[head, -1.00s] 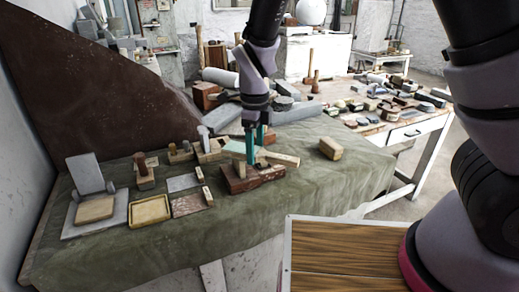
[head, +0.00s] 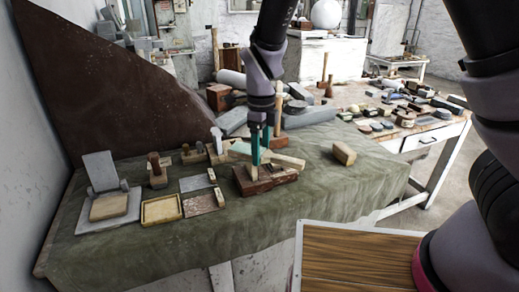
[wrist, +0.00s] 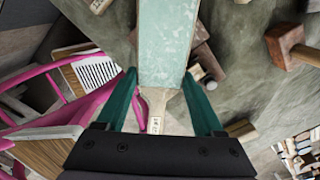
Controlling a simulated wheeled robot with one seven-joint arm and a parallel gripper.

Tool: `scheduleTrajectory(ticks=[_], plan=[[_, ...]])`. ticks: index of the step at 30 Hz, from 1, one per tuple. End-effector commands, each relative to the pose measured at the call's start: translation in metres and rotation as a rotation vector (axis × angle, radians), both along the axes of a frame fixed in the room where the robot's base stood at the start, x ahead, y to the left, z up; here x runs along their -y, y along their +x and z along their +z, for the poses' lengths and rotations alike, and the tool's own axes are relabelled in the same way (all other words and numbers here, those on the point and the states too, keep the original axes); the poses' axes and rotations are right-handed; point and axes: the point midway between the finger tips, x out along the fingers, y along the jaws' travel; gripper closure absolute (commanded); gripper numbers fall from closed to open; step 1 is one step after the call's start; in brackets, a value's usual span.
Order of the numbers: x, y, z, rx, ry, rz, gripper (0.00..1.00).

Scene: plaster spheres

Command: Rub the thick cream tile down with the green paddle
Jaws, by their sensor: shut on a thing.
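The thick cream tile (head: 110,207) lies flat on a grey slab (head: 88,224) at the left end of the cloth-covered table. The green paddle (head: 239,149) is a pale green board, up off the cloth near the reddish-brown block. My gripper (head: 261,152) is shut on the paddle, well to the right of the tile. In the wrist view the paddle's mottled green face (wrist: 166,45) runs out ahead of the teal fingers of my gripper (wrist: 159,78), with its pale wooden handle (wrist: 157,102) between them. The tile is not clear in the wrist view.
A grey upright plate (head: 101,170) stands behind the tile. A yellow tray (head: 161,210) and flat plates (head: 204,202) lie right of it. The reddish-brown block (head: 264,179) sits below my gripper. A tan block (head: 344,153) stands farther right. The front cloth is clear.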

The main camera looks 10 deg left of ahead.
Motion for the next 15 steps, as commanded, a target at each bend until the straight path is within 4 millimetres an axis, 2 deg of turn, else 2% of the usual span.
scheduleTrajectory(ticks=[15], plan=[[0.026,-0.006,0.0,0.0,0.001,-0.001,0.93]])
